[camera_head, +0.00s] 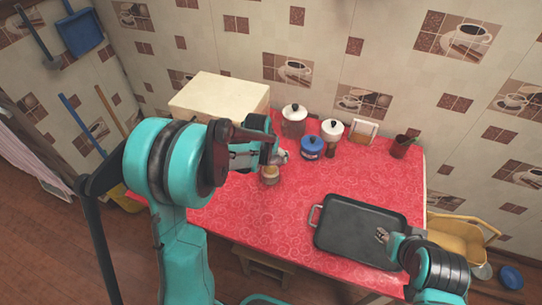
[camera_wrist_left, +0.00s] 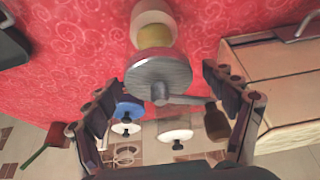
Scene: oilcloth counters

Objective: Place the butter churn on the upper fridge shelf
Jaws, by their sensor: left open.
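The butter churn (camera_head: 270,176) stands on the red counter, a jar with something yellow inside. In the left wrist view the churn (camera_wrist_left: 158,73) shows its round grey metal lid and a crank with a brown handle. My left gripper (camera_head: 281,157) is at the churn, partly covering it in the head view. Its fingers (camera_wrist_left: 160,82) are open, one on each side of the lid; I see no grip on it. The cream box at the back left, seemingly the fridge (camera_head: 220,92), shows its top in the head view; inner shelves are not visible. My right gripper (camera_head: 382,236) is over the tray; its finger opening is unclear.
A black tray (camera_head: 338,244) lies at the counter's front right. White lidded pots (camera_head: 294,123) (camera_head: 332,131), a blue pot (camera_head: 311,148), a small box (camera_head: 364,131) and a brown cup (camera_head: 401,147) stand along the back. The counter's left front is clear.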

